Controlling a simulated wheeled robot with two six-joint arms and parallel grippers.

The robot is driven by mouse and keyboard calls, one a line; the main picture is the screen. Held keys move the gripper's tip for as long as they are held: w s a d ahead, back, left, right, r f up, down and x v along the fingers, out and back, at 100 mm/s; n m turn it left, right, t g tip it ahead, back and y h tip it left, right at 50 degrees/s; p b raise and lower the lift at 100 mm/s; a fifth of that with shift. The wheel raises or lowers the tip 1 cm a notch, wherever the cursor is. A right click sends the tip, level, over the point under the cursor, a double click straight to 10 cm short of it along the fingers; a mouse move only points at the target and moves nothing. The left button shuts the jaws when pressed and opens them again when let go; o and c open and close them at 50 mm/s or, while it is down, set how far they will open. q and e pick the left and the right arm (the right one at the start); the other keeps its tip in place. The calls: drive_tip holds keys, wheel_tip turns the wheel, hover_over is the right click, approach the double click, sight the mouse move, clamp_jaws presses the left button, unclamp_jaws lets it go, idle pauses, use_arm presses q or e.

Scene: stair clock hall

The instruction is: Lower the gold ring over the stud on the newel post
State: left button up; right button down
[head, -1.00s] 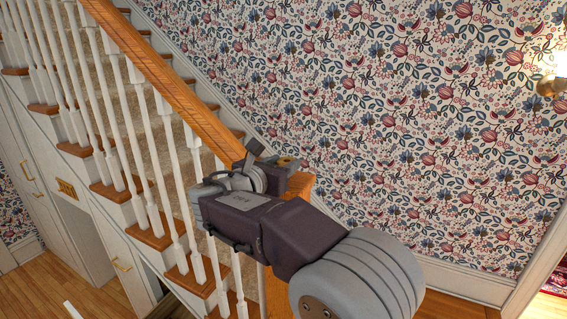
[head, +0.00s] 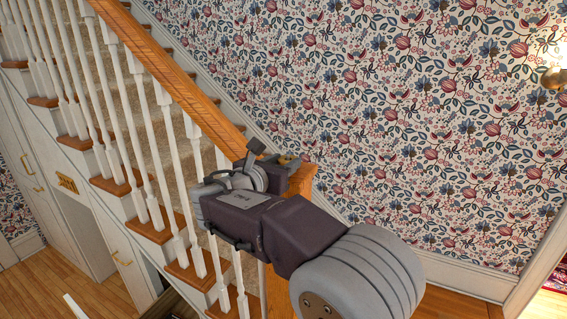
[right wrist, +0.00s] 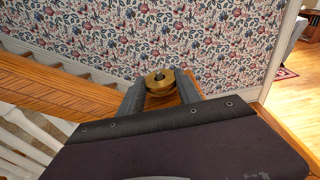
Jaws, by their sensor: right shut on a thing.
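The gold ring (right wrist: 160,83) is held between the two fingertips of my right gripper (right wrist: 160,90) in the right wrist view. In the head view the gripper (head: 279,162) is largely seen from behind, and only a small part of the ring (head: 288,159) shows past it. The wooden newel post (head: 301,180) is at the lower end of the handrail, behind and just below the gripper. The ring appears over or very near the post top, but the gap cannot be told. The stud cannot be made out. My left gripper is not in view.
The sloping wooden handrail (head: 172,72) runs up to the left from the post, with white balusters (head: 150,155) and stairs under it. A patterned wall (head: 430,120) stands behind. A brass wall lamp (head: 553,78) is at the right edge.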

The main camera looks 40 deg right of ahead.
drive_tip(key=shift+f, duration=0.1)
drive_tip(key=shift+s+a+f+b, duration=0.15)
drive_tip(key=shift+a+f+b, duration=0.05)
drive_tip(key=shift+f+b, duration=0.1)
drive_tip(key=c, duration=0.7)
unclamp_jaws()
drive_tip(key=shift+c, duration=0.2)
drive_tip(key=shift+r, duration=0.1)
drive_tip(key=shift+a, duration=0.1)
